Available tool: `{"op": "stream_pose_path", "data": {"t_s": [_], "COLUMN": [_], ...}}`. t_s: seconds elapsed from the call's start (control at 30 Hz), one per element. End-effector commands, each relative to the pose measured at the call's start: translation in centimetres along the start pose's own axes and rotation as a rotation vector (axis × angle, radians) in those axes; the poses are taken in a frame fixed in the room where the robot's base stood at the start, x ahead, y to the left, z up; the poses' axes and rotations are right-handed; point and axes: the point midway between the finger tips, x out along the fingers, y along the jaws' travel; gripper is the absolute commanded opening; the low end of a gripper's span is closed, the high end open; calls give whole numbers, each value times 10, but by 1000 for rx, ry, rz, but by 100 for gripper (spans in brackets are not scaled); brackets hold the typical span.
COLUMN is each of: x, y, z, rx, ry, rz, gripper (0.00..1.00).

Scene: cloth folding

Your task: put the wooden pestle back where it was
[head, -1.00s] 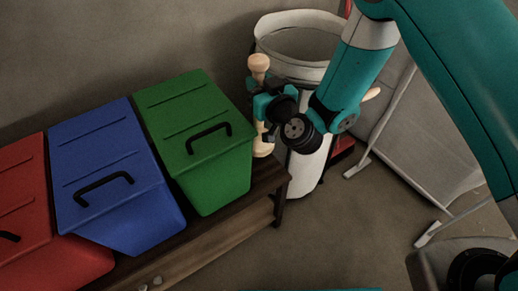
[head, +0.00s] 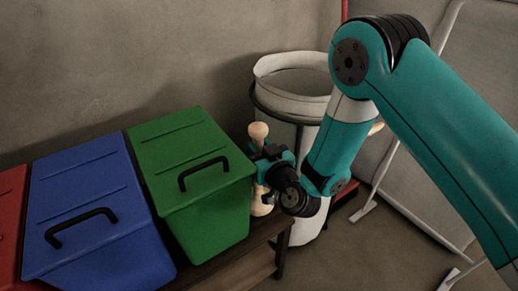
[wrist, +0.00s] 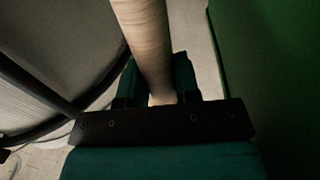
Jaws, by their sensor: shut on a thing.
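The wooden pestle (head: 259,133) is pale, with a rounded knob on top. It stands about upright beside the right side of the green bin, near the end of the wooden bench. My gripper (head: 262,172) is shut on the middle of the pestle. The lower end of the pestle shows below the gripper at the bench end; whether it touches the bench I cannot tell. In the wrist view the pestle (wrist: 147,45) runs between the two teal fingers (wrist: 157,80).
The green bin (head: 205,215) stands close on the left, then a blue bin (head: 90,210) and a red bin (head: 10,225). The wooden bench (head: 245,262) ends just right of the pestle. A white round hamper (head: 300,75) stands behind. A white-framed panel (head: 450,130) is at right.

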Motion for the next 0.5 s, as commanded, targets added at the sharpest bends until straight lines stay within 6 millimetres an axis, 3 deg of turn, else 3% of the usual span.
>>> {"op": "stream_pose_path", "data": {"t_s": [0.07,0.1,0.2,0.5], "x": [0,0,0,0], "y": [0,0,0,0], "z": [2,3,2,0], "rx": [0,-1,-1,0], "ry": [3,0,0,0], "rz": [1,0,0,0], "gripper": [6,35,56,56]}}
